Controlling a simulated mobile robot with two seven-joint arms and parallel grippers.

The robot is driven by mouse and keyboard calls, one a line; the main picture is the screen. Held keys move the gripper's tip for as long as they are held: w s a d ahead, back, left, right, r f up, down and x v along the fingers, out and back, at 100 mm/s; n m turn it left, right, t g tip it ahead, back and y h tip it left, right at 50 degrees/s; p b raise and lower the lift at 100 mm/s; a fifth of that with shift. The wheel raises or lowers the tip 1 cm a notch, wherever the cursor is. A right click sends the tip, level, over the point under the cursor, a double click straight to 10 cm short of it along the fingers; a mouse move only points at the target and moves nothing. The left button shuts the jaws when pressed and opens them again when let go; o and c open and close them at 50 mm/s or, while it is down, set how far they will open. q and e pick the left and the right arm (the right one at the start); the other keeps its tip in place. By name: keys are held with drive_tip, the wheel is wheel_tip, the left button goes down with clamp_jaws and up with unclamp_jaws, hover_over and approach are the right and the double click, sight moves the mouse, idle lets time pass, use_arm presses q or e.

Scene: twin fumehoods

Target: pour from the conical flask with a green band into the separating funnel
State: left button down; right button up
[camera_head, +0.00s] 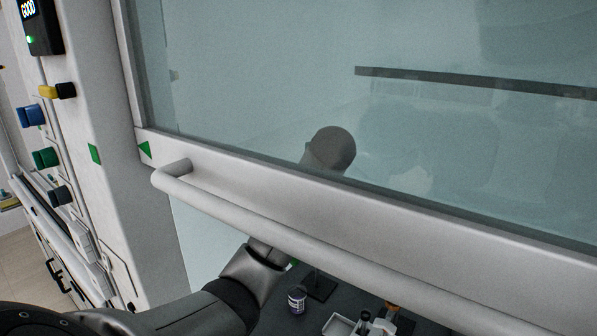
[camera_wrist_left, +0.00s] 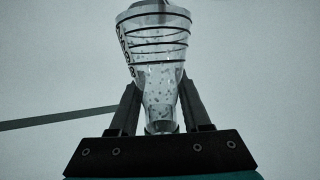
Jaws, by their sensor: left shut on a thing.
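My left gripper (camera_wrist_left: 160,112) is shut on a clear glass vessel (camera_wrist_left: 158,48), which I take to be the conical flask. It has dark rings and dark lettering, and the fingers close on its narrower part. No green band shows on it in the wrist view. In the head view my left arm reaches under the raised sash into the hood; the gripper and flask cannot be made out there. The separating funnel cannot be made out in either view. My right gripper is not in view.
The sash (camera_head: 470,215) and its handle bar (camera_head: 300,240) cross above my arm. Below, on the dark worktop, are a small labelled jar (camera_head: 297,301), a dark stand base (camera_head: 319,287), a white tray (camera_head: 339,325) and an orange-topped item (camera_head: 392,308). A control post (camera_head: 85,110) stands left.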

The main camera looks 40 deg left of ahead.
use_arm(q)
drive_tip(key=shift+f, duration=0.1)
wheel_tip(320, 180, up, 3)
drive_tip(key=p, duration=0.3)
drive_tip(key=shift+m+p, duration=0.3)
drive_tip(key=shift+p, duration=0.05)
idle(0.4)
